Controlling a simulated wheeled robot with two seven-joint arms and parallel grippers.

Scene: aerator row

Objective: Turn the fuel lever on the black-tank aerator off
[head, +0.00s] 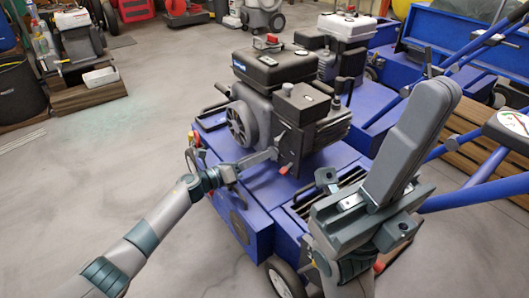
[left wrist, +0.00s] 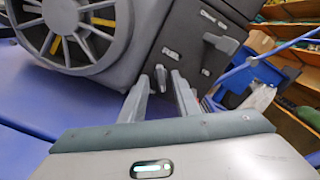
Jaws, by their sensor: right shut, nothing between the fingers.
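The black-tank aerator (head: 268,68) stands mid-picture in the head view, its dark engine on a blue deck. My left gripper (head: 272,156) reaches in from the left to the engine's lower side. In the left wrist view its two fingers (left wrist: 160,84) are apart, one on each side of a small grey lever (left wrist: 160,76) low on the engine. I cannot tell whether either finger touches the lever. A red tab (head: 284,169) shows just below the fingertips in the head view. My right gripper (head: 435,95) is shut and empty, pointing up in the right foreground, away from the engine.
A white-tank aerator (head: 347,27) stands behind. Blue handlebars (head: 470,190) and a gauge (head: 513,125) are at the right. The round slotted engine cover (left wrist: 72,30) is left of the lever, and a dark switch knob (left wrist: 220,42) above right. Open floor (head: 90,190) lies left.

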